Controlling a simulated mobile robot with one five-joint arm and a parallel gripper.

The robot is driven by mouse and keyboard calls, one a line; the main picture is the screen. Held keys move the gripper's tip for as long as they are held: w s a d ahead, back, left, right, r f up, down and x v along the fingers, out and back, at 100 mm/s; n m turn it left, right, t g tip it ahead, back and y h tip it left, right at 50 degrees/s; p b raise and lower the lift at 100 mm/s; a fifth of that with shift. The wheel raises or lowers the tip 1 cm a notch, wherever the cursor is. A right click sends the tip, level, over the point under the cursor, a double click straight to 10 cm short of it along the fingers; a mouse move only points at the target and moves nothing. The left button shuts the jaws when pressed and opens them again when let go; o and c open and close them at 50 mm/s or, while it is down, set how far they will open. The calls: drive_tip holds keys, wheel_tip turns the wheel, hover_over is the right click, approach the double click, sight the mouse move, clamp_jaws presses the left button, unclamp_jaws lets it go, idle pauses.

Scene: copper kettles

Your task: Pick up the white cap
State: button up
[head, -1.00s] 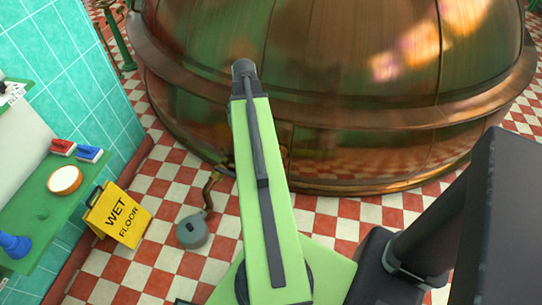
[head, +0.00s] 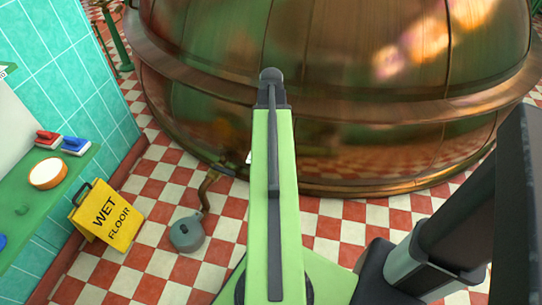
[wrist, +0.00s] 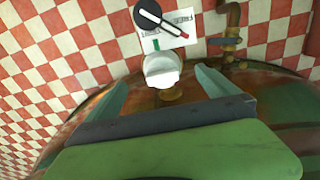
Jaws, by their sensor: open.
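The white cap (wrist: 162,68) shows in the wrist view, above a brass-coloured fitting (wrist: 172,95) at the copper kettle. My gripper (wrist: 161,77) is open, with one teal finger left of the cap and one right of it in the picture. A gap shows on each side, and neither finger visibly touches the cap. I cannot tell whether the fingertips reach its depth. In the head view my arm reaches toward the kettle, and its end hides the gripper. I cannot make out the cap there for certain.
The copper kettle (head: 380,160) fills the back. A pipe (head: 208,188) and a grey round part (head: 187,233) are left of my arm. A yellow wet-floor sign (head: 106,212) and a green shelf (head: 30,205) stand further left. The wrist view shows a white card (wrist: 168,30).

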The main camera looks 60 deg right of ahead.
drive_tip(key=f+b, duration=0.4)
drive_tip(key=f, duration=0.1)
drive_tip(key=f+b, duration=0.2)
drive_tip(key=shift+w+d+f, duration=0.2)
drive_tip(key=shift+d, duration=0.1)
drive_tip(key=shift+r, duration=0.15)
drive_tip(key=shift+c, duration=0.2)
drive_tip(key=c, duration=1.3)
